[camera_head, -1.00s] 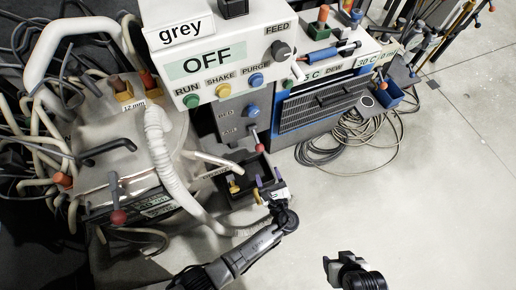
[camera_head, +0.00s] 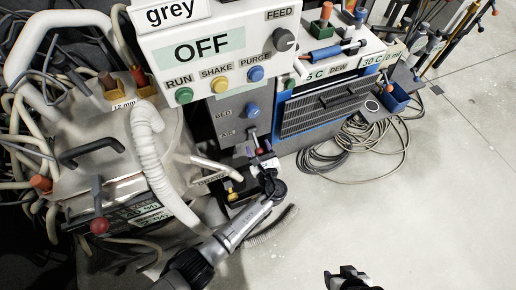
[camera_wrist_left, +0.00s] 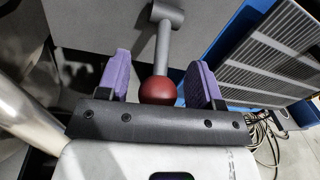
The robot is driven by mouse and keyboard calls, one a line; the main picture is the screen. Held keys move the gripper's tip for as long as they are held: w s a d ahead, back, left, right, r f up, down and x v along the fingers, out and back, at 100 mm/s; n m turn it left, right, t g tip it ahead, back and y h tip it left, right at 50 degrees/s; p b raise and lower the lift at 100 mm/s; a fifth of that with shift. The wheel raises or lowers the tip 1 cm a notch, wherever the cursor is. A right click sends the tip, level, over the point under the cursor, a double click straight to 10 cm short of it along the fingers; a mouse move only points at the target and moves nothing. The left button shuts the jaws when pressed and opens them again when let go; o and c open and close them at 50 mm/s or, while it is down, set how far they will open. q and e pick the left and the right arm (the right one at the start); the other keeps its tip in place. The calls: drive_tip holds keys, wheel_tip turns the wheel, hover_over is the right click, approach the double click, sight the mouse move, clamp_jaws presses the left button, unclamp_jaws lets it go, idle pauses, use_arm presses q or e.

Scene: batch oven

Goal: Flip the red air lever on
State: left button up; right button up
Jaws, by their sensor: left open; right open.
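The red-balled air lever (camera_head: 259,151) hangs down from the grey panel below the BED knob, by a label that seems to read AIR. In the left wrist view its red ball (camera_wrist_left: 158,91) sits between my left gripper's two purple fingers (camera_wrist_left: 161,82), with a gap on each side. Its grey stem points up to a pivot on the panel. My left gripper (camera_head: 264,162) is open around the ball at the lever's lower end. My right gripper (camera_head: 347,274) is open, low in the head view, away from the panel and partly cut off by the frame.
A white control box (camera_head: 216,55) reading OFF has RUN, SHAKE and PURGE buttons. Another red-balled lever (camera_head: 99,225) is on the hose-covered machine at left. A white ribbed hose (camera_head: 158,165) hangs left of my left arm. Coiled cables (camera_head: 345,160) lie right; open floor beyond.

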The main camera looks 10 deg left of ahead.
use_arm(q)
drive_tip(key=shift+w+a, duration=0.2)
drive_tip(key=shift+w, duration=0.2)
drive_tip(key=shift+c, duration=0.2)
clamp_jaws()
